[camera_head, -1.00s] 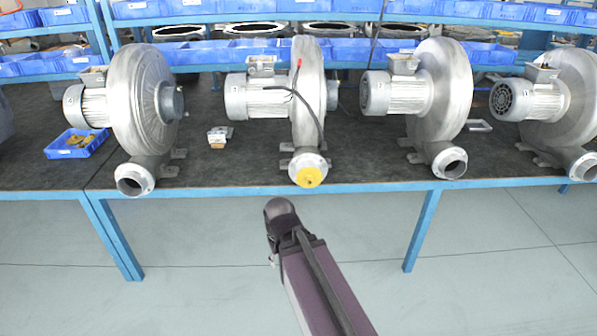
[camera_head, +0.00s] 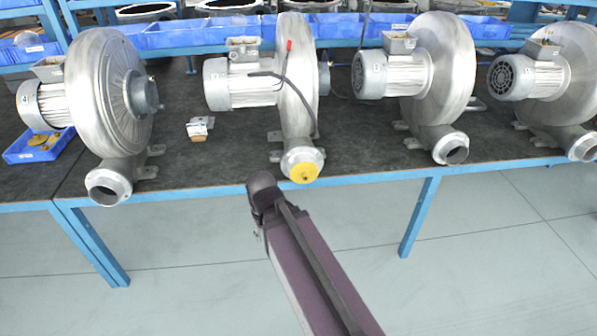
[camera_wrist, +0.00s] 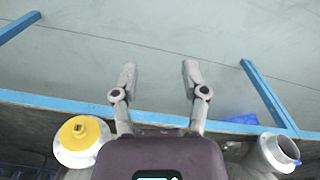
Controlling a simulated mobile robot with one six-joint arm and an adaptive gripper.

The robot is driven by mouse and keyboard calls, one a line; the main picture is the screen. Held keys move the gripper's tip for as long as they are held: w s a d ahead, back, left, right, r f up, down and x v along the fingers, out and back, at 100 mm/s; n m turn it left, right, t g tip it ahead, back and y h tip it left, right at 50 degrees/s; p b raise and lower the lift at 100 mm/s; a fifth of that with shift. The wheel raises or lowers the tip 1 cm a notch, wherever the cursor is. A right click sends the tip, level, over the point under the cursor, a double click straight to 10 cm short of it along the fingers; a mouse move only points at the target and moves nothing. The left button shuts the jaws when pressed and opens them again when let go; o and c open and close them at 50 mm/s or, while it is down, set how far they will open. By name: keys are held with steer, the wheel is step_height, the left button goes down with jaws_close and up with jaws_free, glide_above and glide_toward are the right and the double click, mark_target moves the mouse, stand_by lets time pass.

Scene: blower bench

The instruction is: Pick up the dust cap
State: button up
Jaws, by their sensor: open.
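The yellow dust cap (camera_head: 305,173) sits on the outlet of the second blower from the left (camera_head: 297,85), at the bench's front edge. In the wrist view the dust cap (camera_wrist: 80,133) is at the lower left, on its pale round flange. My gripper (camera_wrist: 160,75) is open and empty in the wrist view, its two fingers apart over the floor. The cap lies to the left of the fingers, apart from them. In the head view my arm is in front of the bench, just below and left of the cap; the fingers are hidden there.
Other blowers with open outlets stand on the dark bench (camera_head: 225,165), one to the left (camera_head: 107,95) and two to the right. A blue bin (camera_head: 40,145) with yellow parts and a small box (camera_head: 200,128) lie on the bench. The floor in front is clear.

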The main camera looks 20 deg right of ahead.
steer(key=shift+d, duration=0.4)
steer(key=o, duration=0.4)
steer(key=shift+w+d, duration=0.1)
steer(key=shift+d, duration=0.1)
steer(key=m+t+h+b, duration=0.2)
steer(key=h+b, duration=0.3)
steer(key=h, duration=0.5)
glide_toward(303, 175)
step_height(303, 175, up, 2)
steer(key=a, duration=0.1)
steer(key=shift+s+a, duration=0.25)
steer(key=shift+d+f, duration=0.1)
steer(key=shift+f, duration=0.05)
steer(key=b+x, duration=0.5)
steer(key=x, duration=0.2)
steer(key=shift+w+f, duration=0.1)
steer(key=shift+f, duration=0.05)
steer(key=shift+w+d+f+b, duration=0.1)
steer(key=shift+d+f+b, duration=0.3)
steer(key=shift+b, duration=0.1)
